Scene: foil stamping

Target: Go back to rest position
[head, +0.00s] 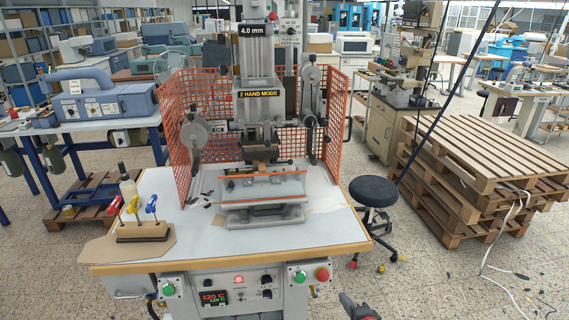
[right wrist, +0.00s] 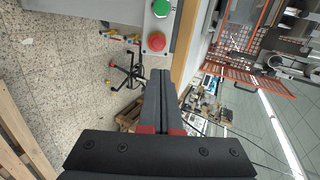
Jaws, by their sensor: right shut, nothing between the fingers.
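My right gripper (head: 352,303) shows only in part at the bottom edge of the head view, in front of the machine table. In the right wrist view its two dark fingers (right wrist: 160,80) lie together, shut, with nothing between them. My left gripper is in neither view. The foil stamping machine (head: 260,95) stands on the white table (head: 225,235), with a flat bed (head: 265,187) under its head. The gripper is apart from the machine and the table.
Green and red buttons (head: 321,274) sit on the table's front; the red button (right wrist: 156,41) also shows in the wrist view. A black stool (head: 374,191) and stacked pallets (head: 480,160) stand to the right. A tool holder (head: 143,232) is at the table's left. Floor at lower right is mostly clear.

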